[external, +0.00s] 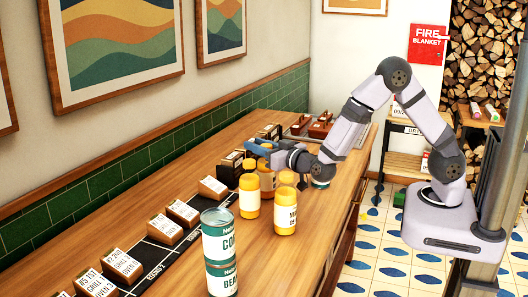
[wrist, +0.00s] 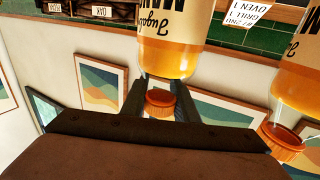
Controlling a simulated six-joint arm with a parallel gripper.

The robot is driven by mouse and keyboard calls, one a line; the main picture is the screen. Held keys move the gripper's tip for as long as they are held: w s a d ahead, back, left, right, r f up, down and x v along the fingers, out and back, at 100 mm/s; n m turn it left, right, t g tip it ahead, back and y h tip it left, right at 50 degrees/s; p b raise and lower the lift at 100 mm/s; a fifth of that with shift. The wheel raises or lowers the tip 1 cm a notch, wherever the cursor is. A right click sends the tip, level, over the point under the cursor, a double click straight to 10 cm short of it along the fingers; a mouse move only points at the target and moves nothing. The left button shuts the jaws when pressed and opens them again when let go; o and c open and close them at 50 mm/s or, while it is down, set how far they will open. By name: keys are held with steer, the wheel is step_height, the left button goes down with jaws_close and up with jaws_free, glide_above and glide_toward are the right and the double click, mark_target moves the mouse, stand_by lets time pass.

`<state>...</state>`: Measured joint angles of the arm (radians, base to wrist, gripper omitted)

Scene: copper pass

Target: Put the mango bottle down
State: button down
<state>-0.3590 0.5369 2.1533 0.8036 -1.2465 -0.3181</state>
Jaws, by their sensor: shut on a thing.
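My gripper (external: 264,152) is over the wooden counter and shut on a bottle of orange liquid (external: 267,180). In the wrist view, which is upside down, my jaws (wrist: 160,108) close around the neck of this mango bottle (wrist: 172,58), below its orange cap. Its cream label reads as mango. In the external view it is partly hidden behind two yellow-orange bottles, a left one (external: 249,198) and a right one (external: 286,208), which stand upright. Another labelled bottle (wrist: 300,88) shows at the right of the wrist view. I cannot tell whether the held bottle's base touches the counter.
Two stacked cans (external: 220,250) stand at the front. A dark mat (external: 150,252) with a row of cards on wooden blocks (external: 183,213) runs along the green-tiled wall. Wooden caddies (external: 320,126) sit at the far end. Bare counter (external: 300,262) lies at the front right.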

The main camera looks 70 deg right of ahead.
steer(key=c, duration=1.4)
jaws_free()
steer(key=shift+f, duration=0.1)
steer(key=shift+b+v, duration=1.2)
steer(key=shift+v, duration=4.85)
